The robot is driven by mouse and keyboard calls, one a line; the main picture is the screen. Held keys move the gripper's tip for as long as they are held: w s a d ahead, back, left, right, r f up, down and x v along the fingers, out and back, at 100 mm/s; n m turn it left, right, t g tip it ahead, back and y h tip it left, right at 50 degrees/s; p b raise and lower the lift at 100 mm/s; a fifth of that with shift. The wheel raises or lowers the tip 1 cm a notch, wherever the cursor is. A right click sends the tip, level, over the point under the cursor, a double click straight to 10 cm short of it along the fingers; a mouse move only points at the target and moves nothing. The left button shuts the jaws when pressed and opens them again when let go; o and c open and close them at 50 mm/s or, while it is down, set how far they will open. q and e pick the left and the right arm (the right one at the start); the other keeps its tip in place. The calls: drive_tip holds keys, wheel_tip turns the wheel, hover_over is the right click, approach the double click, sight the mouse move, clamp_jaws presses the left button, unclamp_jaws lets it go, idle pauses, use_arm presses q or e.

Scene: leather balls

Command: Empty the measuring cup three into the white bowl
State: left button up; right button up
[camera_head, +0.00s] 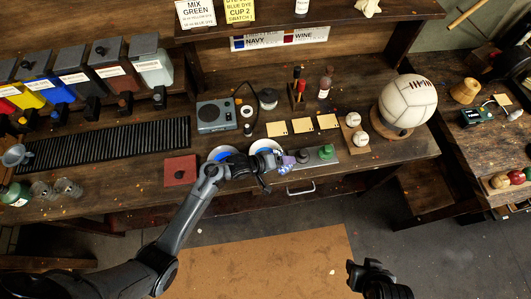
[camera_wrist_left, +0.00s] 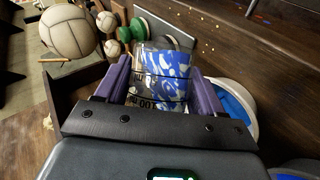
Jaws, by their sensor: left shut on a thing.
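My left gripper (camera_head: 280,166) is shut on a clear measuring cup (camera_head: 288,163) at the front edge of the bench. In the left wrist view the cup (camera_wrist_left: 160,82), with black volume marks and streaky blue-and-white colour, sits between the purple fingers (camera_wrist_left: 160,85). I cannot tell how far it is tilted. A white bowl (camera_head: 266,144) stands just behind the gripper, partly hidden by it. A second pale bowl (camera_head: 219,151) with blue inside is left of it. A white-rimmed bowl with blue inside (camera_wrist_left: 250,112) shows beside the cup. My right gripper (camera_head: 374,272) is low and empty-looking, away from the bench.
A large cream ball (camera_head: 408,101) and small balls (camera_head: 361,138) stand farther right.

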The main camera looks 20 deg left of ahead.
use_arm(q)
drive_tip(key=shift+f+h+b, duration=0.1)
drive_tip(key=shift+h+b, duration=0.2)
drive_tip(key=shift+b, duration=0.15)
idle(0.5)
drive_tip(key=shift+a+f+n+g+b, duration=0.2)
drive_tip(key=shift+n+g+b, duration=0.1)
drive_tip(key=shift+n+b, duration=0.15)
idle(0.6)
drive_tip(key=shift+w+a+r+h+p, duration=0.15)
drive_tip(key=shift+w+h+p, duration=0.05)
drive_tip(key=shift+h+p, duration=0.2)
drive_tip(key=shift+w+a+r+n+h+p, duration=0.25)
drive_tip(key=shift+a+n+h+p, duration=0.1)
drive_tip(key=shift+a+p, duration=0.1)
idle(0.7)
drive_tip(key=shift+a+r, duration=0.1)
idle(0.4)
drive_tip(key=shift+w+a+f+n+g+h, duration=0.1)
drive_tip(key=shift+f+n+g+h, duration=0.1)
drive_tip(key=shift+n+g+h, duration=0.1)
idle(0.7)
drive_tip(key=shift+a+f+h, duration=0.1)
drive_tip(key=shift+f+h, duration=0.05)
drive_tip(key=shift+h, duration=0.1)
idle(0.6)
drive_tip(key=shift+w+n+h, duration=0.1)
drive_tip(key=shift+n+h, duration=0.2)
drive_tip(key=shift+n, duration=0.1)
